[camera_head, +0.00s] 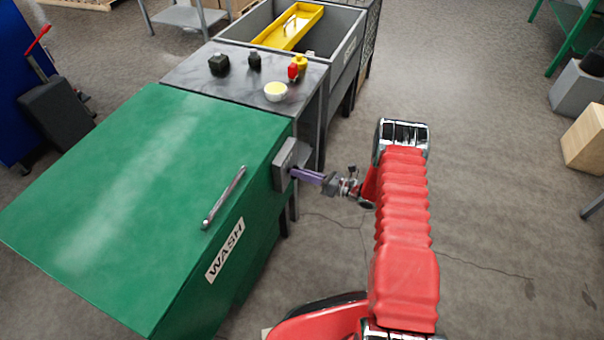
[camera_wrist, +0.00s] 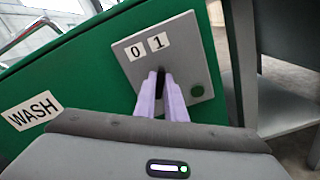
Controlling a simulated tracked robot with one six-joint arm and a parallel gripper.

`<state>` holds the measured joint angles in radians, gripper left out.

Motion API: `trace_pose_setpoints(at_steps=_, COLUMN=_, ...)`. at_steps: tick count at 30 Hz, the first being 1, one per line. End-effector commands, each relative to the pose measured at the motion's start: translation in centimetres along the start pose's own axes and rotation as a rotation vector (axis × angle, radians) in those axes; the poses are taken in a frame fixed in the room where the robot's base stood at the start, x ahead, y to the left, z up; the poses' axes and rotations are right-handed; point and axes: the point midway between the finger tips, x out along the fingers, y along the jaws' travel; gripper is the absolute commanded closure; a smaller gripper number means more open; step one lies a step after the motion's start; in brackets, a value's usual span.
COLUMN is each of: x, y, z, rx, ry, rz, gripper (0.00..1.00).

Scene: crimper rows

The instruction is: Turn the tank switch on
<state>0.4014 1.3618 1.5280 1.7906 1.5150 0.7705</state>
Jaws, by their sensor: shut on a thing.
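The green tank (camera_head: 130,190) with a WASH label stands at the left in the head view. A grey switch plate (camera_head: 283,160) is on its right side. My gripper (camera_head: 296,173) has purple fingers and reaches the plate from the right. In the wrist view the fingers (camera_wrist: 160,80) are shut on a dark switch lever (camera_wrist: 161,82) below the labels. The fingers hide most of the lever, and I cannot tell which label it points to.
A metal handle (camera_head: 224,198) lies along the tank lid. Behind the tank, a grey bench (camera_head: 190,72) holds small dark items, red and yellow items, and a bowl (camera_head: 275,91). A grey basin (camera_head: 344,52) with a yellow tray (camera_head: 288,27) stands farther back.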

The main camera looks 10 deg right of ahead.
Motion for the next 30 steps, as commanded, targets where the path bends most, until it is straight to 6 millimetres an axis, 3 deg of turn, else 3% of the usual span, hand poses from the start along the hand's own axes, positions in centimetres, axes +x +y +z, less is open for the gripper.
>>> trace_pose_setpoints(at_steps=13, x=0.26, y=0.26, z=-0.24, rx=0.017, ry=0.005, rz=0.007, gripper=1.0)
trace_pose_setpoints(at_steps=14, x=0.25, y=0.26, z=-0.24, rx=0.017, ry=0.005, rz=0.007, gripper=0.88)
trace_pose_setpoints(at_steps=21, x=0.11, y=0.11, z=-0.12, rx=0.015, ry=0.002, rz=0.003, gripper=0.72)
trace_pose_setpoints(at_steps=30, x=-0.12, y=0.0, z=-0.02, rx=0.014, ry=0.001, rz=0.0, gripper=0.71)
